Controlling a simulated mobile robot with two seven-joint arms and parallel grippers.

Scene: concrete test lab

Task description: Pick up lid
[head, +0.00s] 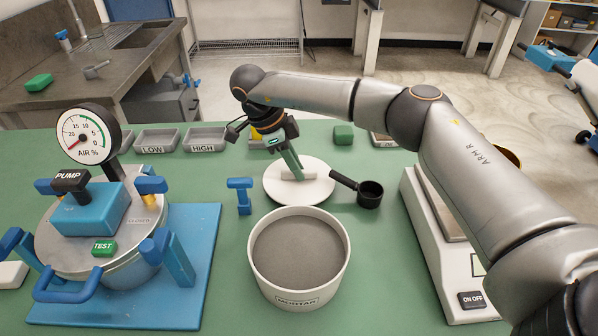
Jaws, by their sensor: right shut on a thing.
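The lid (322,184) is a round white disc with a short raised bar handle in its middle. It is behind the white round tub marked MORTAR (297,297), which is open and filled with grey material. My right gripper (296,174) points down at the lid from above and is shut on its handle. The fingers hide part of the handle. I cannot tell whether the lid touches the green table or is slightly above it. My left gripper is not in view.
A black scoop (369,194) lies right of the lid, and a blue T-shaped tool (242,196) stands left. The air meter pot (95,262) fills the left on a blue board. A scale (440,250) is at right. LOW (157,141) and HIGH (206,140) trays sit behind.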

